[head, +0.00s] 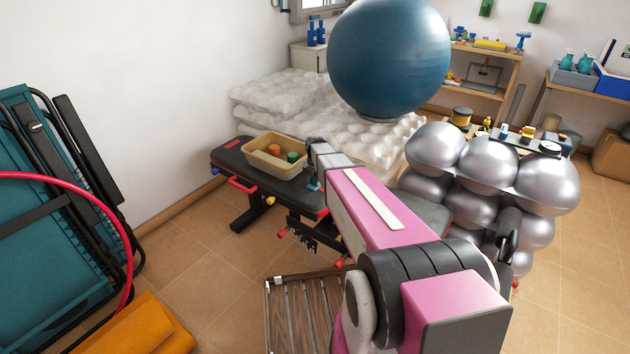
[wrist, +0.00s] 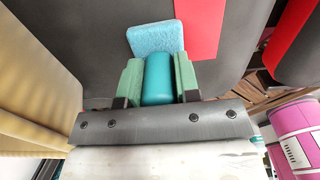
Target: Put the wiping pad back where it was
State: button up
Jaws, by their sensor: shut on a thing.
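The wiping pad (wrist: 156,37) is a light blue textured block with a smooth teal handle, seen in the wrist view. My gripper (wrist: 159,74) has green fingers shut on the handle from both sides. The pad is over or on the dark bench top (wrist: 100,25), beside a red strip (wrist: 190,22); I cannot tell whether it touches the surface. In the head view the pad (head: 314,185) is a small teal patch at the end of my arm, right of the beige bin. My fingers are mostly hidden there.
The beige bin (head: 254,165) on the bench holds an orange and a green item; its wall (wrist: 35,70) is close left of my gripper. Silver balls (head: 468,208) crowd the right. A blue ball (head: 388,55) rests on white padding (head: 290,105) behind.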

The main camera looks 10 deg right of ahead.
jog(key=shift+f, duration=0.1)
jog(key=o, duration=0.9)
jog(key=shift+c, duration=0.2)
notch_tip(320, 180, up, 12)
jog(key=shift+s, duration=0.1)
jog(key=s+f+m, duration=0.2)
jog(key=s+m, duration=1.1)
jog(key=s, duration=0.1)
jog(key=s+f+m, duration=0.2)
jog(key=s+m, duration=1.2)
